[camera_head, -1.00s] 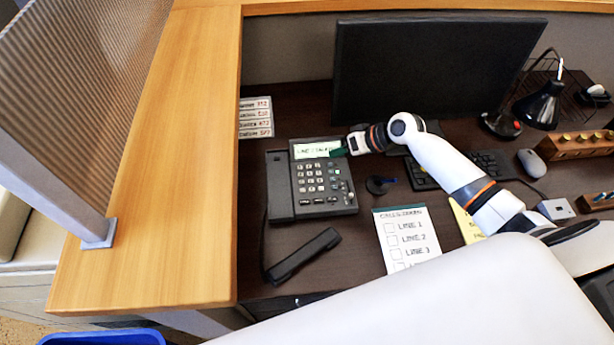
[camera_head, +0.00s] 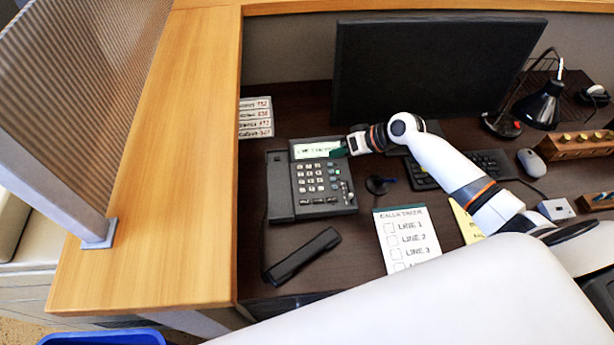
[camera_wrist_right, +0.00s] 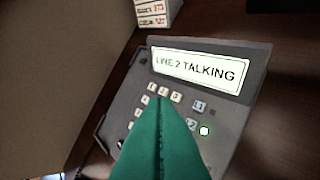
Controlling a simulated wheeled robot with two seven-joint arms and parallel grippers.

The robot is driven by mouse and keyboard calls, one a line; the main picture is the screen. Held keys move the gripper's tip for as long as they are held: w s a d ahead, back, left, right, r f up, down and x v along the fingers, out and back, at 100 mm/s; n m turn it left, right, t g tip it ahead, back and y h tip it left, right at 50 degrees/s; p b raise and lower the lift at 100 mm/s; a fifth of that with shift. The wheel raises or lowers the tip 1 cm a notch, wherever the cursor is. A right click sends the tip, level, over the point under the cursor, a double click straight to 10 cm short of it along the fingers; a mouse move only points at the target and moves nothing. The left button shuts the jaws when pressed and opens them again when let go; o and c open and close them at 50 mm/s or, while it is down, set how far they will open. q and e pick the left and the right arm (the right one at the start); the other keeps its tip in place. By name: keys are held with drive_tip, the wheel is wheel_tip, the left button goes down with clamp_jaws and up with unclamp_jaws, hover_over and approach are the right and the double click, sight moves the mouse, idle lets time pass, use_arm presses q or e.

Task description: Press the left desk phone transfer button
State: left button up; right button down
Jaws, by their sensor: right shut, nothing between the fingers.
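The dark grey desk phone (camera_head: 280,205) sits on the left of the desk. Its lit display reads "LINE 2 TALKING" in the right wrist view (camera_wrist_right: 199,69). A green light (camera_wrist_right: 204,131) glows beside the "L2" key (camera_wrist_right: 191,125). The handset (camera_head: 303,255) lies off the phone, on the desk in front. My right gripper (camera_head: 338,153) is shut and empty, its green fingertips by the phone's upper right corner. In the wrist view the fingers (camera_wrist_right: 160,105) cover part of the keypad. I cannot pick out the transfer button's label. My left gripper is out of view.
A monitor (camera_head: 430,70) stands behind my right arm. A keyboard (camera_head: 490,164), a small dark stand (camera_head: 377,186) and a call-taker sheet (camera_head: 405,236) lie right of the phone. Labelled boxes (camera_head: 256,118) stand behind it. A wooden partition ledge (camera_head: 150,200) borders the left.

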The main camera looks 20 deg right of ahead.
drive_tip(key=shift+w+d+h, duration=0.15)
drive_tip(key=shift+d+h, duration=0.05)
drive_tip(key=shift+h, duration=0.1)
drive_tip(key=w+d+h+p, duration=0.1)
drive_tip(key=w+d+t+h+p, duration=0.1)
drive_tip(key=d, duration=0.1)
drive_tip(key=shift+w+r+t+h, duration=0.2)
drive_tip(key=shift+t+h, duration=0.1)
drive_tip(key=shift+h, duration=0.1)
drive_tip(key=w+a+r+n+t+h+p, duration=0.1)
drive_tip(key=w+r+n+t+p, duration=0.4)
drive_tip(key=r, duration=0.4)
drive_tip(key=s+a+r+n+y+p, duration=0.1)
drive_tip(key=s+a+n+y+p, duration=0.15)
drive_tip(key=a+n, duration=0.25)
drive_tip(key=s+a+f+n+g+y+p, duration=0.1)
drive_tip(key=s+a+f+n+g+p, duration=0.1)
drive_tip(key=s, duration=0.4)
drive_tip(key=s+a+f+n+g+y+p, duration=0.1)
drive_tip(key=s+a+f+n+g, duration=0.1)
drive_tip(key=s+f+n+g, duration=0.2)
drive_tip(key=s+n+g, duration=0.1)
drive_tip(key=s+n, duration=0.1)
drive_tip(key=n, duration=0.1)
drive_tip(key=shift+s+a+f+p, duration=0.15)
drive_tip(key=shift+s+f+p, duration=0.15)
drive_tip(key=shift+f+p, duration=0.05)
